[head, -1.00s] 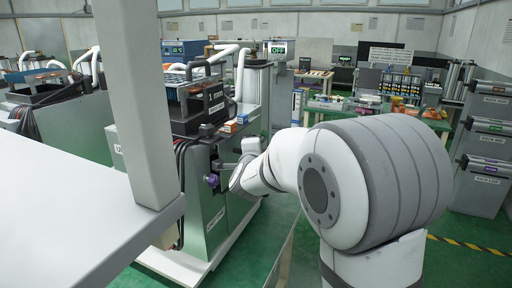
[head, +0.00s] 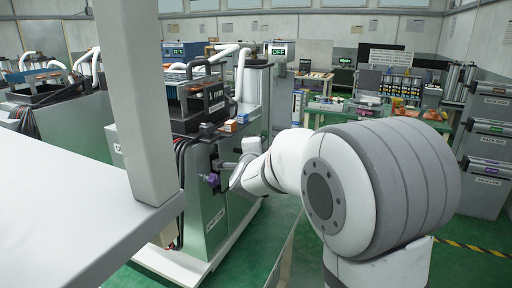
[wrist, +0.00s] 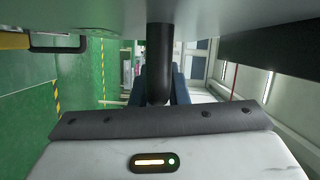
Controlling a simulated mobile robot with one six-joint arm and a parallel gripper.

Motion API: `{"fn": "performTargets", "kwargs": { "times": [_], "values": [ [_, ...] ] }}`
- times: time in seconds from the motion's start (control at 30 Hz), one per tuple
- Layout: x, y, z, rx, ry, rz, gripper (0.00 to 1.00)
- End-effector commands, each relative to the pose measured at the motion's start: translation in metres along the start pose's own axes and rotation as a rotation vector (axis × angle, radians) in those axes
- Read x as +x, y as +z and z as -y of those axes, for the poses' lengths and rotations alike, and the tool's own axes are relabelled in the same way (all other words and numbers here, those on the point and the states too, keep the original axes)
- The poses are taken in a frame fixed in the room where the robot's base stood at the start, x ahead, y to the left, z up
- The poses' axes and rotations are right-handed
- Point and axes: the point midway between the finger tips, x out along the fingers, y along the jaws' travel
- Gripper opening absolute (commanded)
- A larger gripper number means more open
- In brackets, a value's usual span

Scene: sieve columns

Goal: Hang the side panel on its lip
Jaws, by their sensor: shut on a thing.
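My gripper (head: 226,168) is in front of the near end of the large grey machine (head: 221,208), just right of a purple knob (head: 212,180). In the wrist view, a dark round bar (wrist: 160,62) stands in the middle, between the dark blue parts of my gripper (wrist: 160,92), which is shut on it. The bar runs up to a broad pale grey surface (wrist: 215,12) along the top, which looks like the side panel. Most of this panel lies outside the wrist view. I cannot make out the lip, or whether the panel touches it.
Dark cables (head: 182,195) hang on the machine's near end, left of my gripper. Small orange boxes (head: 231,126) sit on its ledge. Green floor (head: 280,222) lies open to its right. Grey drawer racks (head: 487,150) stand at the far right.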

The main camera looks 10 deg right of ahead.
Motion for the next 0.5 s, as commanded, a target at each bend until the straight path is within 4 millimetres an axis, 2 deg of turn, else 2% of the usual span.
{"fn": "performTargets", "kwargs": {
  "times": [0.5],
  "values": [
    [0.0005, 0.0012, -0.0093, 0.001, -0.003, -0.001, 0.00]
  ]
}}
